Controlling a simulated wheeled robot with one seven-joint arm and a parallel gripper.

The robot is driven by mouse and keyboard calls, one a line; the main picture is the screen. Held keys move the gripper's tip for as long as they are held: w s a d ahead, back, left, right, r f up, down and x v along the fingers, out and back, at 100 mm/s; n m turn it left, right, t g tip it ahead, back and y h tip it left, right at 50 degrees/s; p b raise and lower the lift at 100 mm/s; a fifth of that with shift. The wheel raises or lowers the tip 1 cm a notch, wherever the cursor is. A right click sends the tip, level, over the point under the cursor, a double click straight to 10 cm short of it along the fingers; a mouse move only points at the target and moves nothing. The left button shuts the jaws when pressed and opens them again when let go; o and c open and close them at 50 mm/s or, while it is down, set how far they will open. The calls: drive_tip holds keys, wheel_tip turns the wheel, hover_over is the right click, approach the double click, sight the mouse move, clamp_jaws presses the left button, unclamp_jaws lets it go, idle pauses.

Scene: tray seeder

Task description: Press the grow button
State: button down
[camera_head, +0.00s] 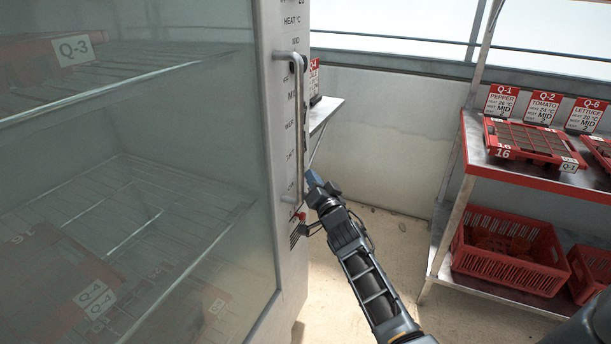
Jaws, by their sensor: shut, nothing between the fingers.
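A tall cabinet with a glass door (130,130) fills the left side. Its right-hand front strip (266,60) carries printed labels, among them "HEAT °C" and "MID", and a long vertical handle (298,120). A small red part (301,216) shows low on the strip, partly beside my arm. I cannot make out which control is the grow button; the labels are seen at a steep angle and partly covered by the handle. My gripper (315,184) is shut and empty, close to the handle's lower end. I cannot tell whether it touches the cabinet.
On the right, a red-edged shelf (520,178) holds a red tray (533,140) and signs. Red crates (508,250) stand below it. Open floor (395,225) lies between cabinet and shelf.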

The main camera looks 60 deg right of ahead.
drive_tip(key=shift+s+p, duration=0.9)
drive_tip(key=shift+p, duration=0.1)
drive_tip(key=shift+s, duration=0.1)
drive_tip(key=s+p, duration=0.4)
drive_tip(key=p, duration=0.1)
drive_tip(key=shift+s+d, duration=0.25)
drive_tip(key=shift+s, duration=0.15)
